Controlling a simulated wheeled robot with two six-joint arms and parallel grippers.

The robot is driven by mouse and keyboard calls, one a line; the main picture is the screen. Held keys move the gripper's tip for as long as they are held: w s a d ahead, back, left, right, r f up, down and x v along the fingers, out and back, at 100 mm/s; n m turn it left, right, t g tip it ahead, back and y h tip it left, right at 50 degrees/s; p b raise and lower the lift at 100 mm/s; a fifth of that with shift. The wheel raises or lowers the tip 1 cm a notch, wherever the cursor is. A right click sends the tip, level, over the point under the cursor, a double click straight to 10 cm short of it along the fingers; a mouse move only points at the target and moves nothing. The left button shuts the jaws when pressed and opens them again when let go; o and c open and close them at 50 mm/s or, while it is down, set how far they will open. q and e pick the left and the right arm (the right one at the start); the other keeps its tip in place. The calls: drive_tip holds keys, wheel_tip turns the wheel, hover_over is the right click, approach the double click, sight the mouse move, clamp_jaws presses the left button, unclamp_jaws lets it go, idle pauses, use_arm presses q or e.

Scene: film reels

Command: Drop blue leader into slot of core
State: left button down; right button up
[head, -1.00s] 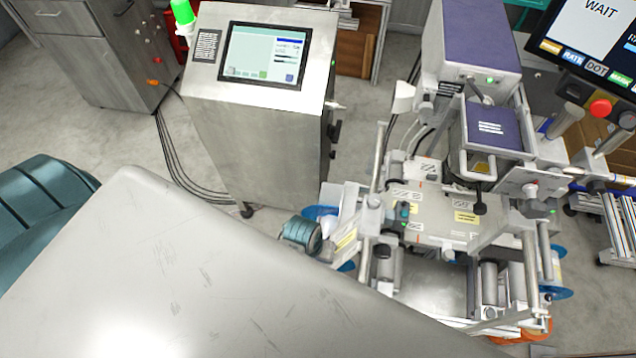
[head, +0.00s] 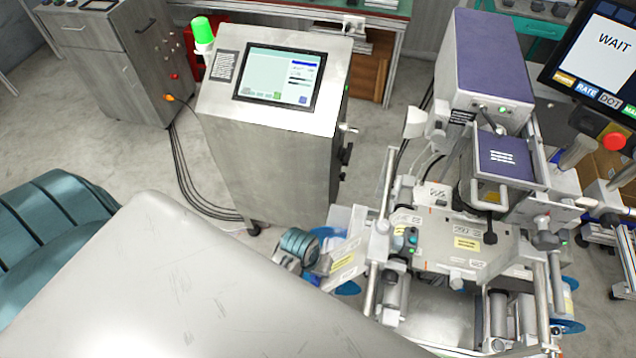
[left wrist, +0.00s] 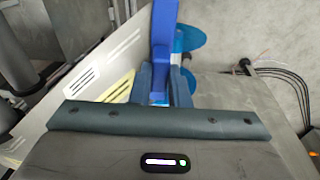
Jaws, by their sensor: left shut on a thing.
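In the left wrist view, the two fingers of my left gripper (left wrist: 161,90) are shut on the blue leader (left wrist: 163,28), a flat blue strip running up and away from the fingertips. Behind and to the right of it is a round blue disc (left wrist: 190,38), part of a reel. Blue discs (head: 348,288) also show low at the machine's left side in the head view. The core and its slot cannot be made out in either view. My right gripper is not in view.
The printing machine (head: 440,240) with rollers and posts stands at the right. A steel cabinet with a screen (head: 280,75) stands behind, with dark cables (head: 190,185) on the floor beside it.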

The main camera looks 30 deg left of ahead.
use_arm(q)
drive_tip(key=w+a+f, duration=0.1)
drive_tip(key=w+a, duration=0.1)
drive_tip(key=a, duration=0.6)
drive_tip(key=shift+w+f, duration=0.2)
drive_tip(key=shift+w, duration=0.1)
idle(0.9)
drive_tip(key=shift+a, duration=0.15)
drive_tip(key=w+a+f, duration=0.1)
drive_tip(key=w+a, duration=0.2)
drive_tip(key=a, duration=0.8)
drive_tip(key=shift+w+f, duration=0.3)
drive_tip(key=shift+f, duration=0.1)
idle(1.4)
drive_tip(key=shift+a, duration=0.2)
